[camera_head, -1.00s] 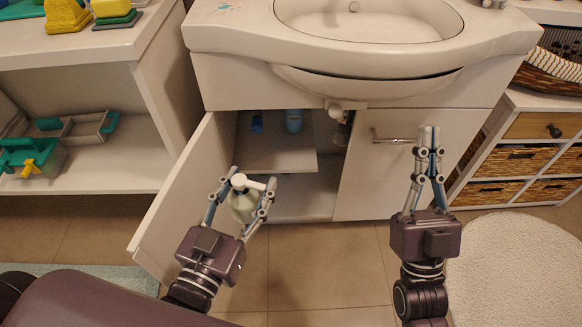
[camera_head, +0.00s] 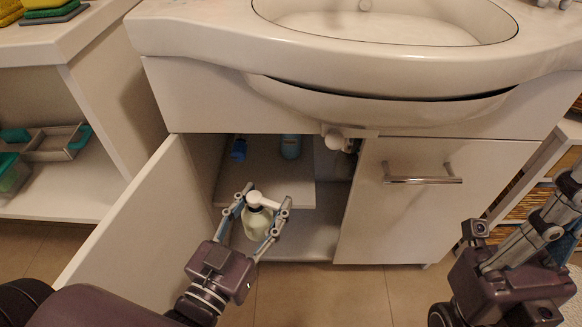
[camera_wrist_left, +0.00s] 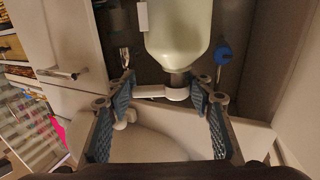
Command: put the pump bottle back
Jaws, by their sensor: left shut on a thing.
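The pump bottle (camera_head: 257,221), pale green with a white pump head, is between the fingers of my left gripper (camera_head: 265,196), which is shut on it near the pump and neck. It is held in front of the opening of the sink cabinet (camera_head: 324,215). In the left wrist view, the bottle (camera_wrist_left: 180,32) shows upside down in the picture, its dark collar and white spout between the fingers (camera_wrist_left: 165,88). My right gripper (camera_head: 566,192) is at the right edge, turned sideways; its jaw opening is unclear.
The left cabinet door (camera_head: 125,220) stands open. Inside, a shelf (camera_head: 270,185) carries a blue cup-like item (camera_head: 291,147) and a small dark blue item (camera_head: 239,148). The right door (camera_head: 415,215) is shut. The washbasin (camera_head: 385,40) overhangs the opening, with a drain pipe (camera_head: 338,138) beneath it.

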